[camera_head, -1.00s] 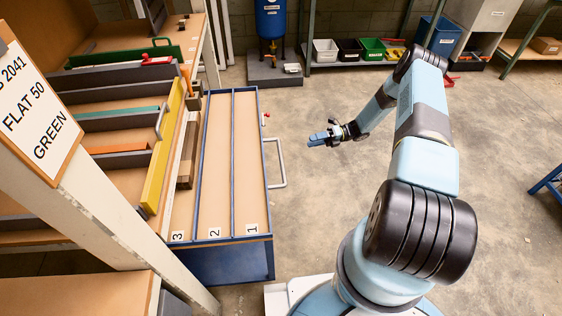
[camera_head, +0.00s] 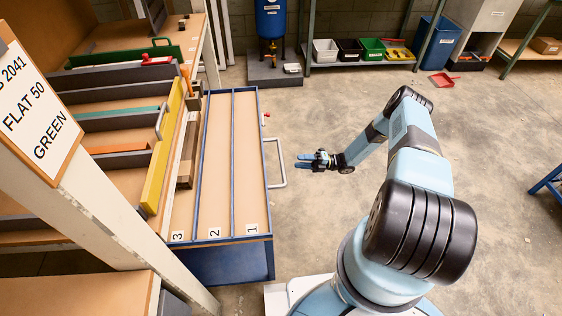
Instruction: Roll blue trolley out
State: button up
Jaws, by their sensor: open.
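The blue trolley (camera_head: 272,223) is a long blue frame with wooden lanes labelled 1, 2 and 3, standing left of centre and partly beneath the shelving. A pale U-shaped handle (camera_head: 282,163) sticks out from its right side. A small red knob (camera_head: 266,115) shows near the far end of that side. My gripper (camera_head: 298,162) is just right of the handle, pointing left at it, with its fingers apart. The fingertips look very close to the handle; I cannot tell whether they touch it. Nothing is seen between the fingers.
Wooden shelving (camera_head: 100,200) with a yellow bar (camera_head: 163,150) overhangs the trolley's left side. A blue tank (camera_head: 271,20) on a grey base and a rack with bins (camera_head: 325,48) stand at the back. A red dustpan (camera_head: 441,80) lies on the floor. Floor right of the trolley is clear.

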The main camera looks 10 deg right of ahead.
aim_at(282, 161)
jog(key=a, duration=0.3)
jog(key=a+r, duration=0.1)
jog(key=a, duration=0.5)
jog(key=shift+r, duration=0.4)
jog(key=shift+c, duration=0.2)
grip_shut()
